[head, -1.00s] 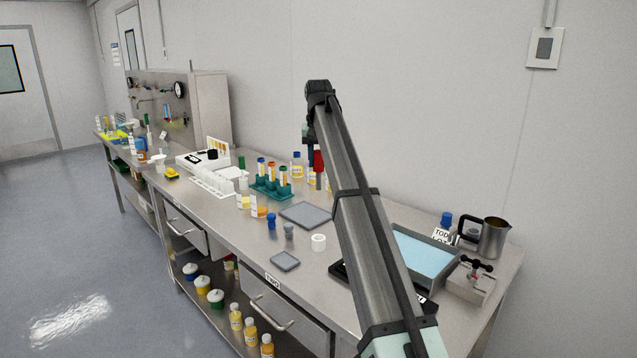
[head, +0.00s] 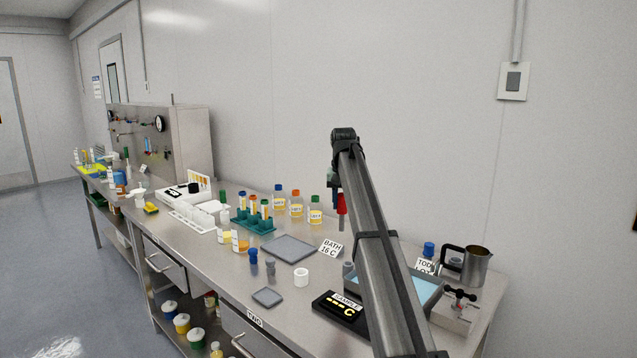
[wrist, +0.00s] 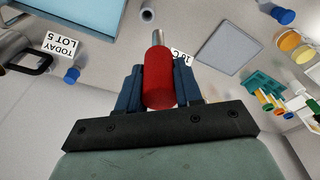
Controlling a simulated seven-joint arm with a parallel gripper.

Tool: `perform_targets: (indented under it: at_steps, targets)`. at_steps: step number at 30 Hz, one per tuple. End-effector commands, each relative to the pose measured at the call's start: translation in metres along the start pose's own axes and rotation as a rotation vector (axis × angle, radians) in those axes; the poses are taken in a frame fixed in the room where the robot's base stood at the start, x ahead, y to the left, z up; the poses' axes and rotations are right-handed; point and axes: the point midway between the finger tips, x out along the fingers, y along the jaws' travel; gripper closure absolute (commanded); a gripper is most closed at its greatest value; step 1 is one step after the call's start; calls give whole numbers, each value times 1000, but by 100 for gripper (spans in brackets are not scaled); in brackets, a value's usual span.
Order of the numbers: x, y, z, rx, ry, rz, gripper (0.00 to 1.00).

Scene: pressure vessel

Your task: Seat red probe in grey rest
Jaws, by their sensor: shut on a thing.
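My gripper (wrist: 160,88) is shut on the red probe (wrist: 159,75), with a blue finger on each side of its red handle. The probe's metal tip points away from my gripper. In the head view the red probe (head: 342,205) hangs roughly upright above the bench, tip down. A small grey cylinder (head: 348,268), probably the grey rest, stands below it beside the bath card, partly hidden by my arm. It also appears just past the probe tip in the wrist view (wrist: 148,13). The tip looks apart from it. My fingers are mostly hidden in the head view.
The card (head: 331,249), blue water bath (head: 423,290), black display (head: 340,308) and steel jug (head: 476,265) are close by. A grey mat (head: 290,249), white ring (head: 301,277), another grey stub (head: 270,265) and tube rack (head: 252,222) are to the left.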

Motion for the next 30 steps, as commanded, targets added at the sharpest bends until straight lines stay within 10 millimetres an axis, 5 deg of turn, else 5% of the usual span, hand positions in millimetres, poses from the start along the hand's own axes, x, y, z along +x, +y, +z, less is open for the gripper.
perform_targets:
  at_steps: [3,7,30]
  targets:
    - [33,25,6,14,-2,2,97]
    - [60,28,10,-35,-1,-7,97]
    - [60,25,0,-144,0,-22,97]
